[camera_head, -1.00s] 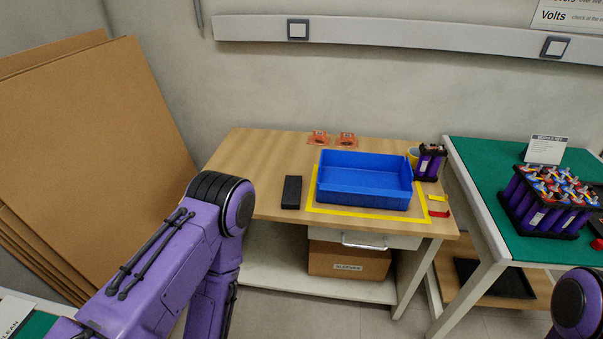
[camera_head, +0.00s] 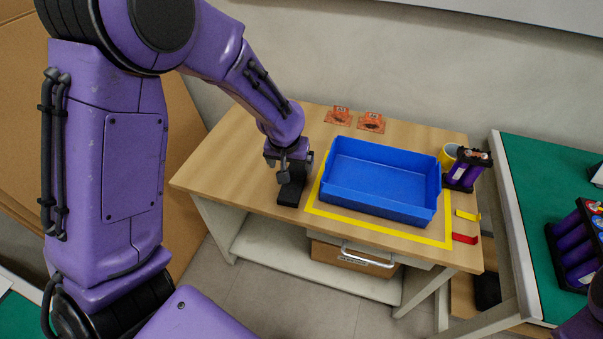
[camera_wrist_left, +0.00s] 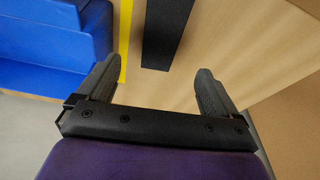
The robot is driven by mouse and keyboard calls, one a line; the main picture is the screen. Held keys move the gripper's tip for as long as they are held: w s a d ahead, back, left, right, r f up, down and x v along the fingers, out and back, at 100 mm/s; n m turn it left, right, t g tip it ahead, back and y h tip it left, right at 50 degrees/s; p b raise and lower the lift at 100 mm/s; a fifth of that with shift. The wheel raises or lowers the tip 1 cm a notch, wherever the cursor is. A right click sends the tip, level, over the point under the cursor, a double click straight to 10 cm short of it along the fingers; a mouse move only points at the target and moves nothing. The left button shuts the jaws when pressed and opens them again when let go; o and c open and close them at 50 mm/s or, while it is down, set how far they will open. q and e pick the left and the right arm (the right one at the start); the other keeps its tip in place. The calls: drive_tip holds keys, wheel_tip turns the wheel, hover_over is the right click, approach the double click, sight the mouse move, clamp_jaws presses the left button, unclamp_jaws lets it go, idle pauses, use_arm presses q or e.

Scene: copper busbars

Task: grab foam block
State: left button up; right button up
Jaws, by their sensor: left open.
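The black foam block (camera_head: 290,192) lies on the wooden table, just left of the yellow tape outline. My left gripper (camera_head: 287,172) is over the block and hides its far part in the head view. In the left wrist view the block (camera_wrist_left: 163,32) shows beyond and between the two fingertips. The left gripper (camera_wrist_left: 150,82) is open, with nothing between its fingers. Whether the fingers are level with the block is hard to tell. My right gripper is not in view.
A blue bin (camera_head: 380,183) stands inside the yellow tape (camera_head: 385,231), close right of the block. Orange cards (camera_head: 371,122) lie at the back. The table's left part is clear.

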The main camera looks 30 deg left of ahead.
sight(293, 182)
use_arm(q)
drive_tip(key=x, duration=0.9)
drive_tip(key=shift+s+f, duration=0.2)
drive_tip(key=shift+f, duration=0.25)
drive_tip(key=c, duration=1.1)
